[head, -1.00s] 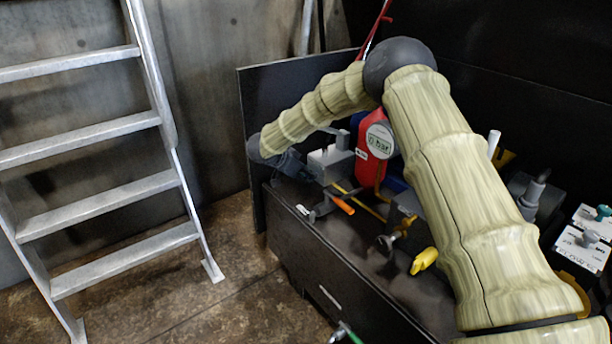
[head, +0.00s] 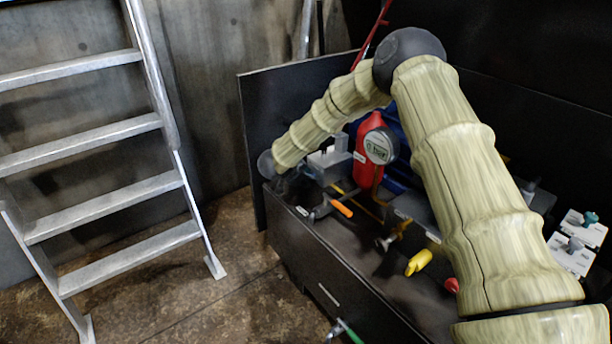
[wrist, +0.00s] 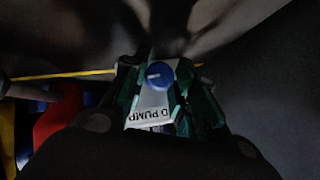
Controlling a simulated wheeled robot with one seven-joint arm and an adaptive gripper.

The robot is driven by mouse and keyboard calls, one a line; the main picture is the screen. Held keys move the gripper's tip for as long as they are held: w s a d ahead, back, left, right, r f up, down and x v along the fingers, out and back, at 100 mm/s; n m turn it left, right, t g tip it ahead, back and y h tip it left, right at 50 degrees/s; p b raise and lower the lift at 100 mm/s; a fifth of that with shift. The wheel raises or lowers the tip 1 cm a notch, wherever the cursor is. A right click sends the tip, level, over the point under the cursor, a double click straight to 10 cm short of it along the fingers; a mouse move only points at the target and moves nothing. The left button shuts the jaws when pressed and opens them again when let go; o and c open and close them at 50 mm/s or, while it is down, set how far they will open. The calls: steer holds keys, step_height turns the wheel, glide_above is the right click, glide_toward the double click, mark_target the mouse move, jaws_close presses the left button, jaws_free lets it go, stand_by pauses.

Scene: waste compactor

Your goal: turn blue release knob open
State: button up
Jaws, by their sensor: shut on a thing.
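The blue release knob (wrist: 159,75) shows in the wrist view as a round blue cap with a pale line across its face. It sits at the top of a pale block (wrist: 150,104) with a label that reads "D PUMP". My gripper (wrist: 160,82) has its dark green fingers on both sides of the knob and is shut on it. In the head view my arm reaches to the far left end of the black bench, and its dark wrist hides the knob there.
A red container with a round gauge (head: 380,146) stands right of my wrist. An orange-handled tool (head: 340,208) and a yellow handle (head: 418,262) are on the black bench (head: 330,255). A metal ladder (head: 110,205) stands left, with clear floor between.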

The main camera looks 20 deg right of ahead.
steer(key=o, duration=1)
steer(key=v, duration=1.2)
steer(key=shift+f, duration=0.1)
